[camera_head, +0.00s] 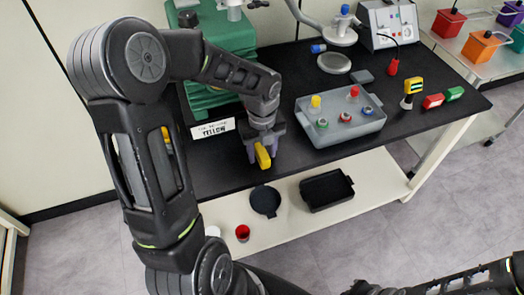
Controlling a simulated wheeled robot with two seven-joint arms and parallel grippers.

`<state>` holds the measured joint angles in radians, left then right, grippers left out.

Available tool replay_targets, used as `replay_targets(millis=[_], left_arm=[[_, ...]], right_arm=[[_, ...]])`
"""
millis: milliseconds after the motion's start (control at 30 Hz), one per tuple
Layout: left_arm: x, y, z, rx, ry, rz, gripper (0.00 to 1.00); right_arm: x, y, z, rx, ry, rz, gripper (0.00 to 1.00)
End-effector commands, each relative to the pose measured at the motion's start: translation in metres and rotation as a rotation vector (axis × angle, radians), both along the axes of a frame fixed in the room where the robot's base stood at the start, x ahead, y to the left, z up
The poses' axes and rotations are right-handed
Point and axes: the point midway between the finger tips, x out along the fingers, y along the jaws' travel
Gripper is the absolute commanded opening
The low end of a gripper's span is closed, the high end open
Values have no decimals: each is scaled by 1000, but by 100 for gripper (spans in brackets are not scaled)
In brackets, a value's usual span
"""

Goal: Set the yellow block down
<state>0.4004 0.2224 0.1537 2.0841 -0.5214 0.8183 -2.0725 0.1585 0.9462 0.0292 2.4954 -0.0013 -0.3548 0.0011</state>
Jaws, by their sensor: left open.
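The yellow block (262,156) is at the near edge of the black tabletop, below my left gripper (262,152). The left gripper points down with its fingers apart, one on each side of the block. I cannot tell whether the fingers touch it or whether its underside rests fully on the table. A white sign (213,128) with the word "YELLOW" stands just left of the gripper. Part of my right arm shows at the bottom right; its gripper (368,289) is cut off by the lower edge, and its fingers are unclear.
A grey tray (312,133) with several coloured-capped items stands right of the left gripper. A yellow-black tool (412,88) and red and green blocks lie farther right.

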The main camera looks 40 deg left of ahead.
Motion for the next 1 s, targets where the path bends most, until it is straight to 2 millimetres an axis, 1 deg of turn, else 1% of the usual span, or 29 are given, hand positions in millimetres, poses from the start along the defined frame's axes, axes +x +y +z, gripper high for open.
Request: replay_targets(millis=[167,267,500,633,700,800,1000], left_arm=[[1,1,18,2,-4,1,45],[1,1,36,2,-5,2,45],[1,0,86,2,-6,0,45],[1,0,107,2,-4,0,45],[1,0,115,1,-3,0,45],[1,0,120,0,-1,0,45],[0,0,122,0,0,0,45]], right_arm=[[0,0,1,0,0,0,0],[0,0,2,0,0,0,0],[0,0,2,0,0,0,0],[0,0,2,0,0,0,0],[0,0,2,0,0,0,0],[0,0,2,0,0,0,0],[0,0,2,0,0,0,0]])
